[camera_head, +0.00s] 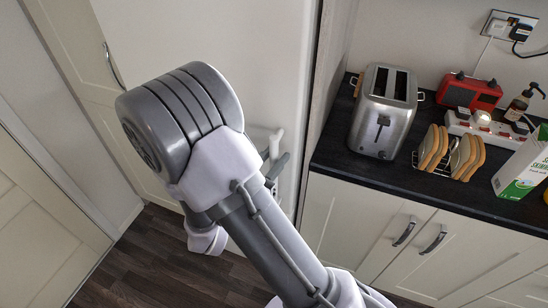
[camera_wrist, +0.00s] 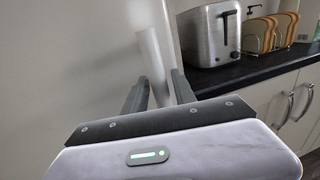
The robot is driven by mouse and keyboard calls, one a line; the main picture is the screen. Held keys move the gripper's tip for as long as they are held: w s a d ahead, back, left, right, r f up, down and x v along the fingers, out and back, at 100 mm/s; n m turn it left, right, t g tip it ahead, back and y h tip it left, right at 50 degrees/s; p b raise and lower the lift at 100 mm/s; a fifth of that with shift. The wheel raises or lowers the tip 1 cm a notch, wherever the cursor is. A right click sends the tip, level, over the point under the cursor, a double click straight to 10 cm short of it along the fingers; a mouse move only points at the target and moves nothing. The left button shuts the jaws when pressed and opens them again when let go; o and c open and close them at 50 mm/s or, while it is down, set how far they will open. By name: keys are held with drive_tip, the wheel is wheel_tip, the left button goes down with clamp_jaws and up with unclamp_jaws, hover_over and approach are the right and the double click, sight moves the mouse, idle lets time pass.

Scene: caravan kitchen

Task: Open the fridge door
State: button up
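The fridge door (camera_head: 265,62) is a tall, plain, pale panel in the middle of the head view, and it looks shut. It fills the left of the wrist view (camera_wrist: 75,65). Its white bar handle (camera_head: 276,138) stands near the door's right edge, and also shows upright in the wrist view (camera_wrist: 152,58). My gripper (camera_wrist: 160,80) is open, with its dark fingers apart on either side of the handle's lower part. Whether either finger touches the handle cannot be told. In the head view my arm hides much of the gripper (camera_head: 275,167) and the lower door.
Right of the fridge, a dark counter (camera_head: 335,140) holds a toaster (camera_head: 375,125), a toast rack with bread (camera_head: 447,155), a red radio (camera_head: 468,92) and a carton (camera_head: 520,170). Cream cupboards (camera_head: 360,225) lie below. Wooden floor (camera_head: 140,265) shows clear at lower left.

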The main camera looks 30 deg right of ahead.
clamp_jaws()
idle(1.2)
